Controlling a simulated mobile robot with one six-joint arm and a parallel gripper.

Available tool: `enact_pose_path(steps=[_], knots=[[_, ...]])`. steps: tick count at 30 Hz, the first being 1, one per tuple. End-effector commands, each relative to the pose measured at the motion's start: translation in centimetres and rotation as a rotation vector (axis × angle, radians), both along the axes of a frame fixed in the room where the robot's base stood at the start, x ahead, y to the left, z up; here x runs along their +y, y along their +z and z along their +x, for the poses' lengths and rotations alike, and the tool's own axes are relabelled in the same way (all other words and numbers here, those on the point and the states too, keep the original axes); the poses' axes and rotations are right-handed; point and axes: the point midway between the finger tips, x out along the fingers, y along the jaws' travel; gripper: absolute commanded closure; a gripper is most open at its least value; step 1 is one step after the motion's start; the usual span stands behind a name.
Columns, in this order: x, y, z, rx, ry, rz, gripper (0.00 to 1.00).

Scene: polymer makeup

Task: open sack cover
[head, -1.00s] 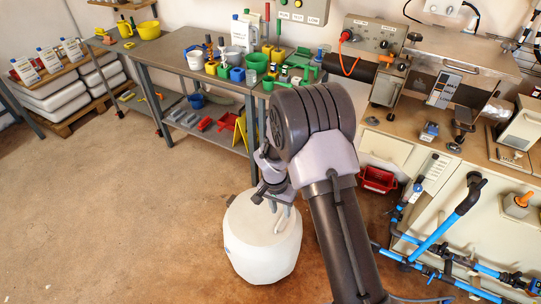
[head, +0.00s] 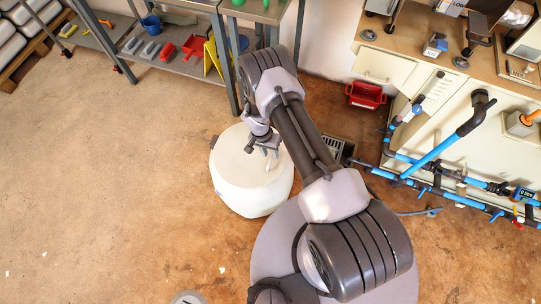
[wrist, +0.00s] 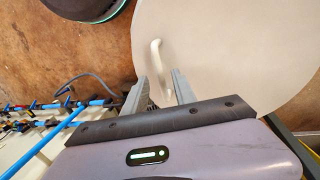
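A white rounded sack container (head: 250,200) stands on the floor, with its pale round cover (head: 228,160) on top. In the wrist view the cover (wrist: 235,50) fills the upper right, and a curved cream handle (wrist: 155,58) shows on it near its left part. My gripper (head: 263,145) is over the cover's upper right part in the head view. In the wrist view my gripper (wrist: 159,77) is open, with its two grey fingers apart and the handle's lower end appearing between them. I cannot tell whether either finger touches the handle.
A red bin (head: 366,94) and blue pipes (head: 430,160) are at right. The brown floor at left is clear.

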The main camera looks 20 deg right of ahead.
Motion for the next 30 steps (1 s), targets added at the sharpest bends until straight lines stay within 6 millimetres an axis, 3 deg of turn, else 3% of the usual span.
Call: enact_pose_path(steps=[4,12,18,30], knots=[[-0.20,-1.24,-0.10,-0.002,-0.001,0.000,0.67],[-0.23,-1.28,-0.12,-0.002,-0.001,0.000,0.67],[-0.23,-1.27,-0.12,-0.001,0.000,0.000,1.00],[-0.24,-1.26,-0.12,0.000,0.000,0.000,1.00]])
